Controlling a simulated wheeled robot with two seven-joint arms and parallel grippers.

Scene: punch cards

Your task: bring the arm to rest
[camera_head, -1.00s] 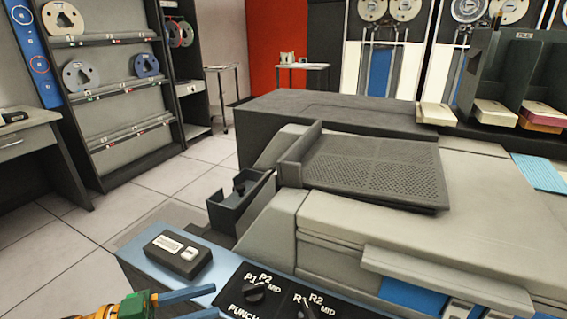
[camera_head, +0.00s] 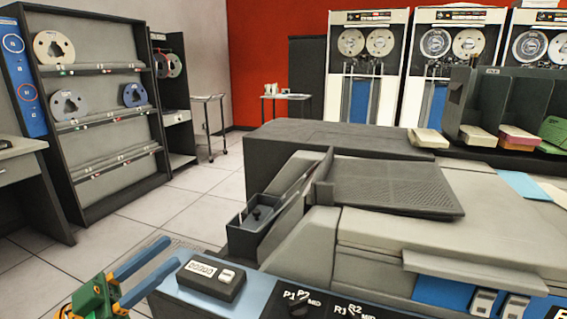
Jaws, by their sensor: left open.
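My left gripper (camera_head: 160,272) shows at the bottom left, with two blue fingers spread apart and nothing between them. Its green and yellow body is cut by the lower edge. The fingers point up and right, beside the left end of the blue-edged control panel (camera_head: 262,297). I cannot tell whether a finger touches the panel. My right gripper is not in view.
A black counter box (camera_head: 211,278) and black knobs (camera_head: 299,307) sit on the panel. The grey punch-card machine (camera_head: 370,245) with its dark tray (camera_head: 395,188) fills the right. Card decks (camera_head: 428,138) stand behind. Open floor (camera_head: 150,215) lies left, before a reel rack (camera_head: 105,150).

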